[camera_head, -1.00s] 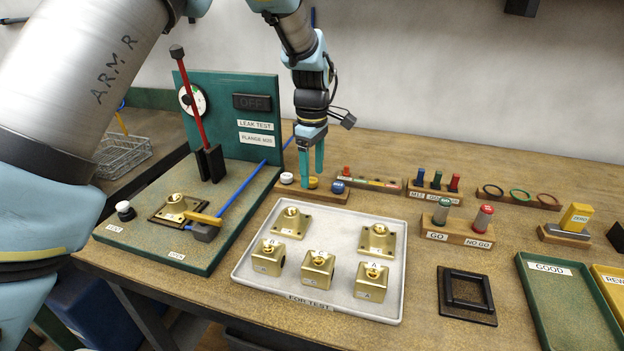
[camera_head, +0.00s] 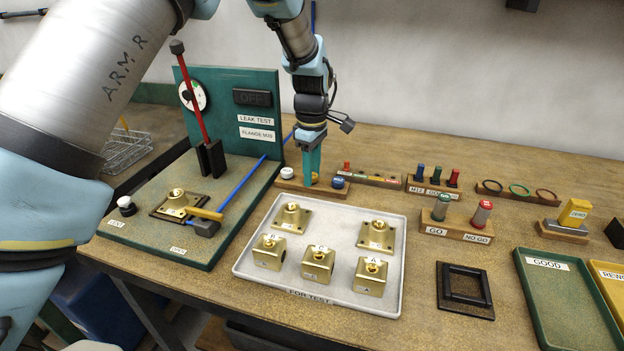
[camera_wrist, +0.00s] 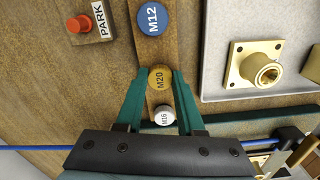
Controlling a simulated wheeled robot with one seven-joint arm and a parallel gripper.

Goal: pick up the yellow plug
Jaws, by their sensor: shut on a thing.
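The yellow plug (camera_wrist: 160,79), marked M20, stands in the middle of a small wooden rack (camera_head: 328,192). My gripper (camera_head: 310,174) points down at the rack with its teal fingers around the plug. In the wrist view the fingertips of my gripper (camera_wrist: 161,76) are closed in on both sides of the yellow plug. In the head view the fingers hide most of the plug (camera_head: 315,177). The plug appears to be still at the rack. A white plug (camera_wrist: 164,116), marked M16, and a blue plug (camera_wrist: 152,18), marked M12, stand on either side of it.
The leak test stand (camera_head: 233,150) with its red lever and blue rod is left of the rack. The white tray (camera_head: 340,218) with several brass parts lies in front. A small block marked PARK (camera_wrist: 92,22), with a red knob, is close by.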

